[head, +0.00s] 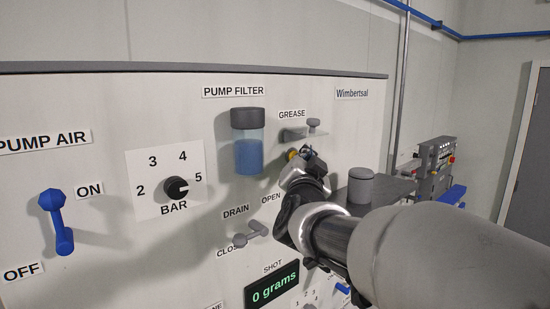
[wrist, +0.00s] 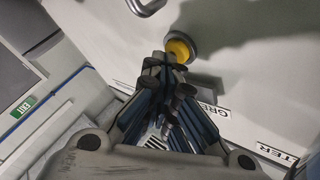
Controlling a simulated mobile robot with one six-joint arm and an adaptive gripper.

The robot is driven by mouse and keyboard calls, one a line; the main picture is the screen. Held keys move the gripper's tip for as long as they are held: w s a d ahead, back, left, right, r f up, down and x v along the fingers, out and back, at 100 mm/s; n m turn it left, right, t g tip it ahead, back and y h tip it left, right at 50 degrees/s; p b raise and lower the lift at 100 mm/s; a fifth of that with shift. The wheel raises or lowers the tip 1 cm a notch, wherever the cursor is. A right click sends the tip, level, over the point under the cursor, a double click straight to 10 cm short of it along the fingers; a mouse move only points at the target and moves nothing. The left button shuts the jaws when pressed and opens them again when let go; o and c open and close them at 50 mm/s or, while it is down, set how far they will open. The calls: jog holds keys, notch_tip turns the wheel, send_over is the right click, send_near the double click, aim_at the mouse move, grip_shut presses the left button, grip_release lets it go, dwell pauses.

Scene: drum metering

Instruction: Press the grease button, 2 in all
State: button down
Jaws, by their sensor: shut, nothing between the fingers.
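The grease button (wrist: 180,48) is a yellow disc in a grey ring on the white panel. In the head view only a bit of yellow (head: 291,153) shows, below the GREASE label (head: 292,113), beside the fingertips. My gripper (head: 304,163) is in front of it, and its shut, empty fingertips (wrist: 165,70) are close by the button's lower left edge in the wrist view. I cannot tell whether they touch it. The shot display (head: 271,288) reads 0 grams.
A small grey-topped fitting (head: 313,124) sticks out above the button. The pump filter (head: 249,142), drain lever (head: 250,234), BAR knob (head: 177,187) and blue pump air lever (head: 58,220) project from the panel to the left. My arm covers the lower right.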

jog(key=shift+s, duration=0.1)
jog(key=shift+s+d+b, duration=0.5)
jog(key=shift+s+b, duration=0.1)
jog(key=shift+s, duration=0.05)
jog(key=shift+s+d+b, duration=0.75)
jog(key=shift+s+b, duration=0.05)
jog(key=shift+s, duration=0.25)
jog(key=shift+s+d+b, duration=0.75)
jog(key=shift+s, duration=0.25)
jog(key=shift+a, duration=0.1)
dwell(0.4)
